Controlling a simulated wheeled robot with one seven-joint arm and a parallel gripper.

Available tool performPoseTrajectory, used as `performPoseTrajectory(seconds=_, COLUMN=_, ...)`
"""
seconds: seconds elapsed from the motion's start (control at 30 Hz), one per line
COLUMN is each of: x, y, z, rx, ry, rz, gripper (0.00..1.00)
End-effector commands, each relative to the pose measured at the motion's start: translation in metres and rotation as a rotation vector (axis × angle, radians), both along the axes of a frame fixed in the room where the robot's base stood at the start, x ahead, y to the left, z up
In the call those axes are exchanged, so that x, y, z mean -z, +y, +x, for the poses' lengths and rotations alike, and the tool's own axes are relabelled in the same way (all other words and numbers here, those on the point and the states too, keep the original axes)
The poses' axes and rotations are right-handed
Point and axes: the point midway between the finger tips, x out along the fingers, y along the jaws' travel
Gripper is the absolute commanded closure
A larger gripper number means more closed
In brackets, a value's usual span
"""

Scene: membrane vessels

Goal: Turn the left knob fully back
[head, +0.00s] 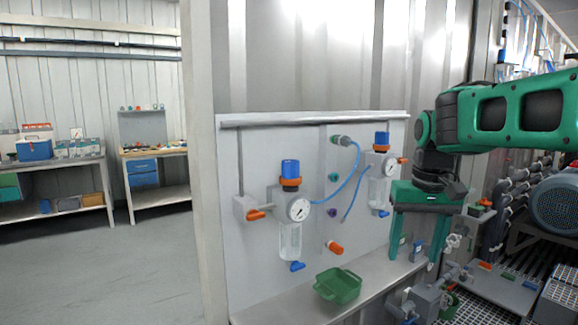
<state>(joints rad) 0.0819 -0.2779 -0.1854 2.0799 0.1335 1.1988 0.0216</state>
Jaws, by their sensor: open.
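The left knob (290,168) is a blue cap on an orange collar, on top of the left regulator on the grey wall panel. Below it are a round gauge (298,209) and a clear bowl (290,241). A similar right knob (382,139) tops the right regulator. My gripper (412,264) has green fingers pointing down, spread apart and empty. It is at the right end of the panel, to the right of the right regulator and well away from the left knob. The knob's turn angle cannot be read.
A blue hose (340,183) runs from the left regulator to a fitting between the two. An orange lever (258,214) sticks out at left. A green tray (338,286) lies on the shelf (290,311) below. The space in front of the left knob is clear.

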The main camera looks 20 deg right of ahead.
Motion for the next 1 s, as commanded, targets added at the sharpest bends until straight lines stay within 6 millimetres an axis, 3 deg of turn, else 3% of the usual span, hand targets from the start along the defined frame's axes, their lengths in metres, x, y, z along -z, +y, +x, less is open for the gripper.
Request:
performPoseTrajectory(seconds=0.03, x=-0.021, y=0.006, z=0.030, rx=-0.030, ry=-0.019, rz=-0.008, gripper=0.41)
performPoseTrajectory(seconds=0.2, x=-0.086, y=0.036, z=0.117, rx=-0.125, ry=-0.085, rz=-0.030, gripper=0.41)
performPoseTrajectory(seconds=0.4, x=-0.154, y=0.092, z=0.202, rx=-0.244, ry=-0.164, rz=-0.052, gripper=0.41)
performPoseTrajectory(seconds=0.5, x=-0.181, y=0.121, z=0.232, rx=-0.298, ry=-0.197, rz=-0.060, gripper=0.41)
performPoseTrajectory(seconds=0.73, x=-0.219, y=0.171, z=0.269, rx=-0.378, ry=-0.253, rz=-0.071, gripper=0.41)
performPoseTrajectory(seconds=0.87, x=-0.224, y=0.181, z=0.276, rx=-0.393, ry=-0.262, rz=-0.073, gripper=0.41)
performPoseTrajectory(seconds=1.0, x=-0.216, y=0.183, z=0.280, rx=-0.396, ry=-0.263, rz=-0.072, gripper=0.41)
